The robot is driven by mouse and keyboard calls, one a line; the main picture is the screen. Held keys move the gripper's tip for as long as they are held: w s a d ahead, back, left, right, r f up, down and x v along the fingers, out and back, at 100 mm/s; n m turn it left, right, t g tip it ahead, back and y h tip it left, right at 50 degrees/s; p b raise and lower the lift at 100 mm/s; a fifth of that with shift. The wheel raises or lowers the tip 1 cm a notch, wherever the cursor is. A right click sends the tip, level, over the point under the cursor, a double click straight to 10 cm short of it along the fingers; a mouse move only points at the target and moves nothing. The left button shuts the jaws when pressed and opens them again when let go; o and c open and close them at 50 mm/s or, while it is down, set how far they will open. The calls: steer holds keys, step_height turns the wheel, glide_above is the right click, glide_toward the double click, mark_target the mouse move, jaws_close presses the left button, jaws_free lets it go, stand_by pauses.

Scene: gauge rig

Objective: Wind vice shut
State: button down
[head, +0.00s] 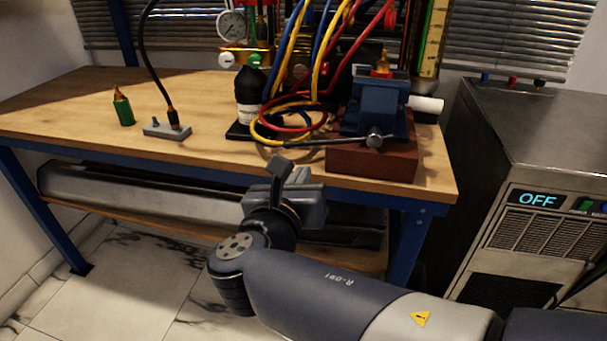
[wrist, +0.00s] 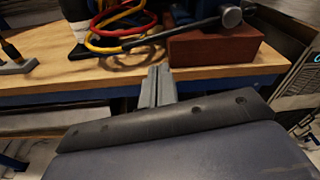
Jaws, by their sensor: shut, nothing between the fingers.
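The blue vice (head: 378,108) is mounted on a reddish-brown block (head: 372,160) at the right front of the workbench. A small brass-tipped part (head: 382,66) sits at the top of the vice, but I cannot tell whether it is between the jaws. The vice handle, a dark bar (head: 325,141) with a round screw end (head: 374,139), points left, roughly level. In the wrist view the bar (wrist: 170,33) and screw end (wrist: 231,17) show beyond my fingers. My gripper (head: 280,172) is shut and empty, in front of the bench edge, below and left of the handle, apart from it.
Red, yellow and blue hoses (head: 290,100) loop just left of the vice. A black-and-white bottle (head: 248,95), a green bottle (head: 123,108) and a grey block with a cable (head: 167,131) stand on the bench (head: 60,110). A metal cabinet reading OFF (head: 530,125) stands right.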

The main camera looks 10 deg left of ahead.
mark_target(309, 142)
steer(key=w+f+b, duration=0.1)
steer(key=w+b, duration=0.1)
steer(key=w, duration=0.6)
steer(key=shift+w+d+f, duration=0.15)
steer(key=shift+w+d, duration=0.1)
steer(key=shift+a+r+m, duration=0.1)
steer(key=shift+r+m, duration=0.3)
steer(key=shift+a+r+m+y+p, duration=0.2)
steer(key=shift+r+m, duration=0.25)
steer(key=shift+r, duration=0.15)
steer(key=shift+a+r+m+y+p, duration=0.1)
steer(key=shift+r+m+p, duration=0.1)
steer(key=shift+r+m, duration=0.35)
steer(key=shift+d+r+m+y, duration=0.15)
steer(key=shift+r+m+y, duration=0.05)
steer(key=shift+r+m, duration=0.75)
steer(key=shift+d+r+m+y, duration=0.1)
steer(key=shift+r+m+y, duration=0.1)
steer(key=shift+r+m, duration=0.7)
steer(key=shift+r, duration=0.15)
steer(key=shift+s, duration=0.1)
